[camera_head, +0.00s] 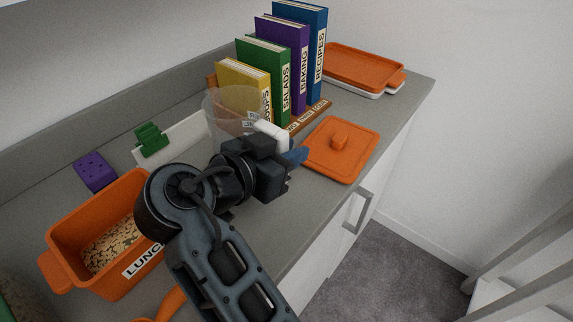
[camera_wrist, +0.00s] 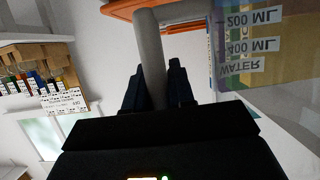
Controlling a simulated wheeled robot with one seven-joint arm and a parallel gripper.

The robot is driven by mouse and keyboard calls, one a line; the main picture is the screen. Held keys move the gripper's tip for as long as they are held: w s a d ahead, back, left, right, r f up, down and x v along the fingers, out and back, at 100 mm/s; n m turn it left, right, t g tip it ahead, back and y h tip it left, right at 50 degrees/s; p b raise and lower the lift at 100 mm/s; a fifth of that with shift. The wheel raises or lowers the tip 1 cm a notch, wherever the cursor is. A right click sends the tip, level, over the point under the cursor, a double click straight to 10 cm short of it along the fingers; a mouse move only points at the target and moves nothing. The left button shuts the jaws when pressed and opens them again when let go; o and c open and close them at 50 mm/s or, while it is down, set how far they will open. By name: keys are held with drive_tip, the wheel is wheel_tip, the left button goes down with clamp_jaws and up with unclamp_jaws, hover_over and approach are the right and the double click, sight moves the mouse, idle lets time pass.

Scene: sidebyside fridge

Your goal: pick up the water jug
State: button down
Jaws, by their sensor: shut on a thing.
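The water jug (camera_head: 228,104) is a clear, see-through vessel with a pale handle (camera_head: 271,132). It is at the middle of the counter, in front of the yellow and green books. In the wrist view the jug's clear wall (camera_wrist: 238,48) shows printed marks such as "200 ML", "400 ML" and "WATER". My gripper (camera_head: 285,158) is at the handle side of the jug. In the wrist view its dark fingers (camera_wrist: 155,85) are shut on the handle, one on each side. My arm hides the jug's lower part, so I cannot tell whether its base touches the counter.
Upright books (camera_head: 265,75) stand behind the jug. An orange lid (camera_head: 340,150) lies to its right, and a lidded orange dish (camera_head: 362,70) is at the far right. An orange lunch box (camera_head: 75,245), a purple block (camera_head: 95,172) and a green clip (camera_head: 150,139) are at left.

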drive_tip(key=d+r+b, duration=0.1)
drive_tip(key=d+r, duration=0.6)
drive_tip(key=d, duration=0.4)
drive_tip(key=shift+d+r, duration=0.15)
drive_tip(key=shift+d, duration=0.2)
drive_tip(key=shift+s, duration=0.1)
